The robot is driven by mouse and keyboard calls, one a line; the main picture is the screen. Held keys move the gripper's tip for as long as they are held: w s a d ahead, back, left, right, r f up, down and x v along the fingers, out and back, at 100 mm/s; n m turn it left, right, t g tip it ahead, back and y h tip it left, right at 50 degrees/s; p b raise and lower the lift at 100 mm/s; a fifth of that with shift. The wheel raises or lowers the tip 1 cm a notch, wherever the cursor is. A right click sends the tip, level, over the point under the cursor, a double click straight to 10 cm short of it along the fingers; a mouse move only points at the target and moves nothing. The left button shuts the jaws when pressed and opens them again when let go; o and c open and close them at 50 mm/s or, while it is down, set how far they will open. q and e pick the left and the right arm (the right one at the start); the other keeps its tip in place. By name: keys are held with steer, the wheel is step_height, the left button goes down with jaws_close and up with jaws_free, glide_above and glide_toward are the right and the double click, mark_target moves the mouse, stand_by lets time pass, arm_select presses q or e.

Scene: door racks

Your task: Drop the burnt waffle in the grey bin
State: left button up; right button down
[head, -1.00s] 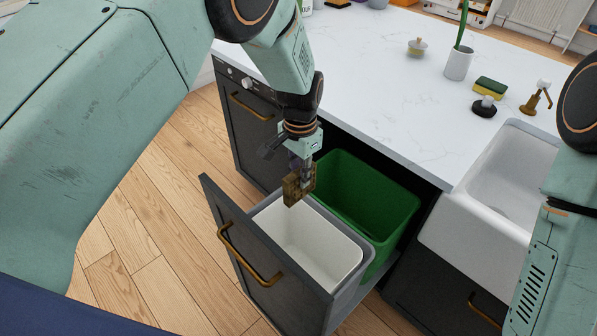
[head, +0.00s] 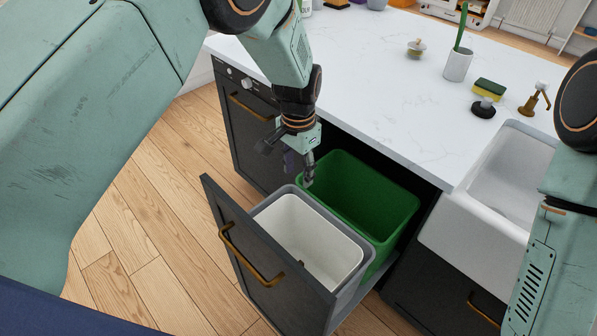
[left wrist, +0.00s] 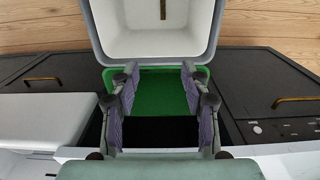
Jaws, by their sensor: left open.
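The grey bin (head: 345,236), with a white inside, stands in the pulled-out drawer. It also shows at the top of the left wrist view (left wrist: 211,45). The burnt waffle shows as a narrow brown strip (left wrist: 163,10) inside the bin in the left wrist view, cut off by the picture's top edge. In the head view only a small dark bit (head: 300,263) shows at the bin's near inner wall; the rest is hidden. My left gripper (head: 298,174) is open and empty, above the bins' far left side; its two purple-padded fingers stand apart in the left wrist view (left wrist: 160,85). My right gripper is out of view.
A green bin (head: 385,205) stands directly behind the grey one. The drawer front (head: 255,250) has a brass handle. The white worktop (head: 385,90) overhangs the drawer's back, with a white sink (head: 480,220) to the right. A cup, sponge and soap dispenser stand on the worktop.

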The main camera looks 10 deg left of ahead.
arm_select(q)
step_height(320, 180, up, 11)
steer(key=shift+w+d, duration=0.15)
steer(key=shift+d, duration=0.25)
steer(key=shift+f, duration=0.1)
steer(key=shift+a, duration=0.2)
